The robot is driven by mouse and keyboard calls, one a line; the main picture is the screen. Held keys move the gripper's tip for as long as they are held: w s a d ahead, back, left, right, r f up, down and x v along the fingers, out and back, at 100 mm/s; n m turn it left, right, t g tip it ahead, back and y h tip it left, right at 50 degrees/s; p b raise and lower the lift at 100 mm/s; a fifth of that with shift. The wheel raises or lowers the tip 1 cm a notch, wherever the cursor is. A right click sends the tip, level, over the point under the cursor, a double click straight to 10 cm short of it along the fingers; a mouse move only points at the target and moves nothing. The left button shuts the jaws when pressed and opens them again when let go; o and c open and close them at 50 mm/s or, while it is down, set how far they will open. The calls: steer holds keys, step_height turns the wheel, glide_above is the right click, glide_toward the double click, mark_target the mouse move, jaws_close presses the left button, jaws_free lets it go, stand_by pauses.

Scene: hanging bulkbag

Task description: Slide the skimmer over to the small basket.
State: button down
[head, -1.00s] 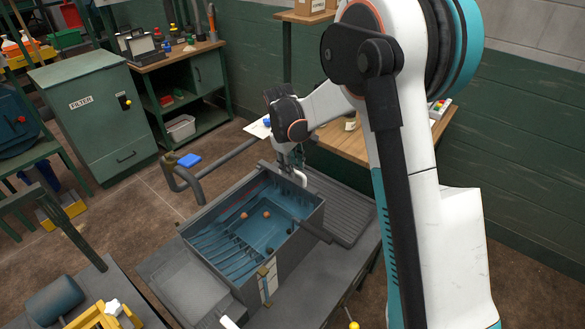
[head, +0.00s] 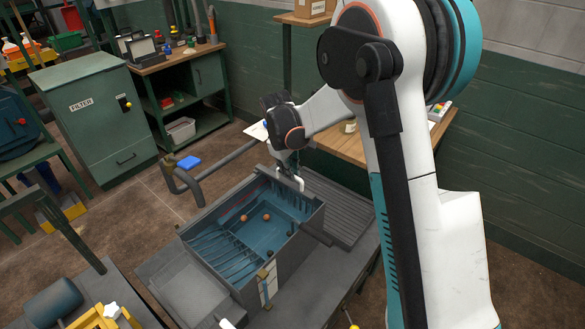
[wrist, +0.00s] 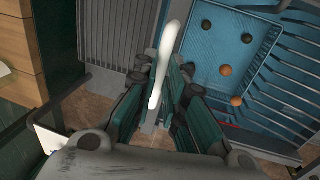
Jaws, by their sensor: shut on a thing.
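My gripper (head: 285,167) is at the far wall of a grey tank (head: 279,276). In the wrist view my gripper (wrist: 160,102) is shut around a white handle (wrist: 174,42), with green finger pads on both sides. This handle may belong to the skimmer; its lower end is hidden between the fingers. The tank is blue inside, with a row of long slats (wrist: 291,83) and several orange and brown balls (wrist: 226,70). I cannot clearly make out the small basket.
A ribbed grey drainboard (head: 345,212) lies right of the tank, and a grey board (head: 187,288) lies to its left. A bent grey pipe (head: 222,164) runs behind. A wooden bench (head: 343,143) stands beyond my gripper. A green filter cabinet (head: 100,120) stands at the back left.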

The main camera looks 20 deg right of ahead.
steer(key=s+a, duration=1)
steer(key=a, duration=0.3)
steer(key=s+a, duration=1)
steer(key=a, duration=0.4)
steer(key=shift+a+b, duration=0.25)
steer(key=shift+b, duration=0.15)
steer(key=c, duration=1.7)
jaws_free()
steer(key=shift+s+a, duration=0.1)
steer(key=shift+a, duration=0.1)
steer(key=shift+o, duration=0.2)
steer(key=shift+d, duration=0.1)
step_height(320, 180, up, 7)
steer(key=a, duration=0.1)
steer(key=shift+s+r, duration=0.2)
steer(key=shift+s, duration=0.2)
steer(key=shift+a, duration=0.1)
